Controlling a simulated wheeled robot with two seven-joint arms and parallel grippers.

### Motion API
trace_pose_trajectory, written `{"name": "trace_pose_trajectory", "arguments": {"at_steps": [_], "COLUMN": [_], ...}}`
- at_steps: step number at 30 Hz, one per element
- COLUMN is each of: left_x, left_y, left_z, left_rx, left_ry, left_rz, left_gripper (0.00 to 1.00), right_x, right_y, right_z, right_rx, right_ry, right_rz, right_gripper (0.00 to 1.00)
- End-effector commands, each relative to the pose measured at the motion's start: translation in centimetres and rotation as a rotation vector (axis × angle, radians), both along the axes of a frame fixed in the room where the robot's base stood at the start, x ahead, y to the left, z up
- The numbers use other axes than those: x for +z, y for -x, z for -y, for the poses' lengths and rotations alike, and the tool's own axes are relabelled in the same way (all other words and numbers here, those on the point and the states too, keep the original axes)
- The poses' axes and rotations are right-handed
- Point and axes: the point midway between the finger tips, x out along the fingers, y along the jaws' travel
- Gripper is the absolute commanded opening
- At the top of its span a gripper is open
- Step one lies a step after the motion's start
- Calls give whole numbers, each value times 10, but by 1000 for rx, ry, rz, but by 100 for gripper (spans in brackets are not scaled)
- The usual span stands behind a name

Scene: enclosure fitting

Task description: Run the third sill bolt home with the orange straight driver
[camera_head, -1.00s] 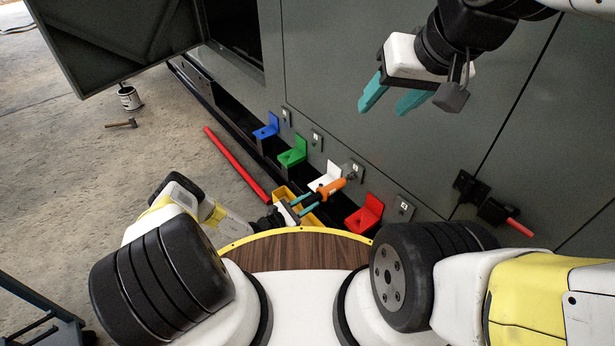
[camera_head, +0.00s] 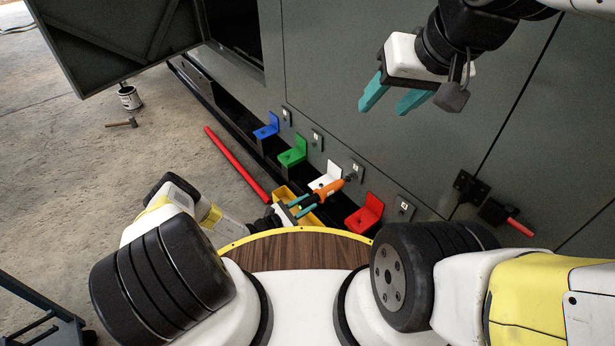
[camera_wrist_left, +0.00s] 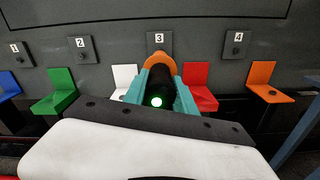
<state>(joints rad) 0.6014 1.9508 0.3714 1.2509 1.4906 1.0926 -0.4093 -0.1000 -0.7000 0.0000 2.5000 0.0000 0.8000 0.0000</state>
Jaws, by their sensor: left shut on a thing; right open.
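The orange straight driver (camera_head: 329,190) is held in my left gripper (camera_head: 300,205), which is shut on its dark body. In the left wrist view the driver (camera_wrist_left: 160,62) lies between the teal fingers, with a green light glowing on its rear. It points toward the small plate marked 3 (camera_wrist_left: 159,42), which also shows in the head view (camera_head: 356,168). The driver's tip is small, and I cannot tell whether it touches a bolt. The bolt at plate 3 is not clearly visible. My right gripper (camera_head: 395,98) is open and empty, high before the grey panel.
Blue (camera_head: 267,130), green (camera_head: 293,153), white (camera_head: 326,178) and red (camera_head: 366,213) brackets line the sill. An orange bracket (camera_wrist_left: 264,82) stands at right in the wrist view. A red bar (camera_head: 236,163) lies on the floor.

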Motion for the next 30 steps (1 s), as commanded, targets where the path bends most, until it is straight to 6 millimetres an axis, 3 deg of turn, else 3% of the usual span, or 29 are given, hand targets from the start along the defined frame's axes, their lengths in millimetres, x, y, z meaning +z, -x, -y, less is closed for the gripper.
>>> {"name": "trace_pose_trajectory", "arguments": {"at_steps": [30], "left_x": [2], "left_y": [26], "left_z": [-37], "left_rx": [2], "left_ry": [4], "left_rz": [4], "left_gripper": [0], "right_x": [0], "right_y": [0], "right_z": [0], "right_rx": [0], "right_ry": [0], "right_rz": [0], "right_gripper": [51]}}
